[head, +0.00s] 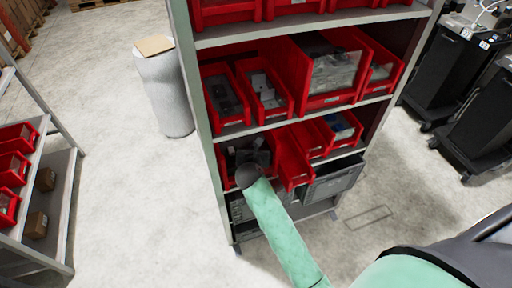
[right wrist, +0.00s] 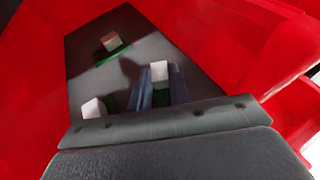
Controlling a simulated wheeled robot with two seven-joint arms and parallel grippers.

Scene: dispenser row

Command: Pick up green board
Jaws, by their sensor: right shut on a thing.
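My right gripper (right wrist: 162,88) is down inside a red bin, its two fingers shut on a small green board (right wrist: 158,99) with a whitish block on it. The fingers hide most of that board. A second green board (right wrist: 114,54) with a whitish block lies farther back on the bin's dark floor. Another whitish block (right wrist: 93,108) with a bit of green beside it is partly hidden by my gripper's body. In the head view my right arm reaches into the red bin (head: 228,178) on the lower shelf; its fingers are hard to make out there. My left gripper is not in view.
Red bin walls (right wrist: 225,40) rise close on both sides of my gripper. A shelf with larger red bins (head: 330,98) is just above. A grey crate (head: 335,182) sits at the right. Open floor lies left, with a white cylinder (head: 164,95).

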